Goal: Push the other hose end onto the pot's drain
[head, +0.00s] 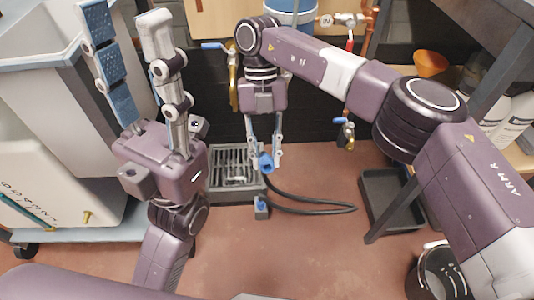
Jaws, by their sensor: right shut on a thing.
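A black hose (318,212) loops over the red floor. One blue hose end (266,163) is between the fingers of my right gripper (265,160), which is shut on it above the floor grate. The other blue end (262,208) is low, beside the grate's front right corner. A brass valve (345,135) with a blue handle hangs to the right of the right gripper. Another brass valve (233,80) with a blue lever is behind it on the left. I cannot tell which is the pot's drain. My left gripper (125,35) is open and empty, fingers pointing up.
The floor grate (222,168) lies under the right gripper. A black tray (390,200) and a dark bucket (430,275) are at the right.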

